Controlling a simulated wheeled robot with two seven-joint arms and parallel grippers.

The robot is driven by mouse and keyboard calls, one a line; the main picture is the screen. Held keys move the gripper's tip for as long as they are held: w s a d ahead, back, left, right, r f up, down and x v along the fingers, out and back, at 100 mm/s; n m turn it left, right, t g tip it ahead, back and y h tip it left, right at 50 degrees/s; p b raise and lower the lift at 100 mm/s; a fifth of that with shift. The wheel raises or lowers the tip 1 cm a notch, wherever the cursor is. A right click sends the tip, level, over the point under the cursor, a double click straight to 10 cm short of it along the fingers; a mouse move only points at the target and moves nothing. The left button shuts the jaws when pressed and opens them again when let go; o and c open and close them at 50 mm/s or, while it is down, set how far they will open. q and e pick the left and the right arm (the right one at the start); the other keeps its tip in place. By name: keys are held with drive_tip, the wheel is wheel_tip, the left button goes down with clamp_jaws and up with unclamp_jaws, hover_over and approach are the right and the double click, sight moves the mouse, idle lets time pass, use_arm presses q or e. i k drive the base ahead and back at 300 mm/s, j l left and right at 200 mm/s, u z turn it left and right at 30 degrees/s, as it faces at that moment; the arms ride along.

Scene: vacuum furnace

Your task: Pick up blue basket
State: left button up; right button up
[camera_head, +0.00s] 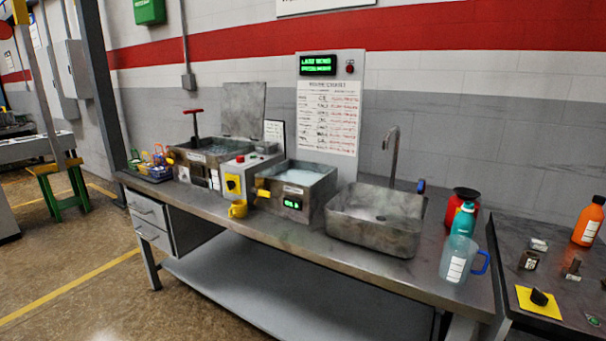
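The blue basket (160,171) appears small at the left end of the metal bench, in a tight cluster with a green basket (134,164) and a yellow-orange basket (147,158). It sits at the right front of the cluster, close to the first metal tank. Its handle and details are too small to make out clearly. Neither of my grippers shows in the head view.
The metal bench (270,216) carries two open tanks (205,152) (296,178), a yellow cup (237,209), a sink (373,231), a clear jug (457,259) and bottles. A grey post (100,85) stands left of the baskets. The floor in front is open.

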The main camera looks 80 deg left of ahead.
sight(160, 172)
drive_tip(key=u, duration=3.65)
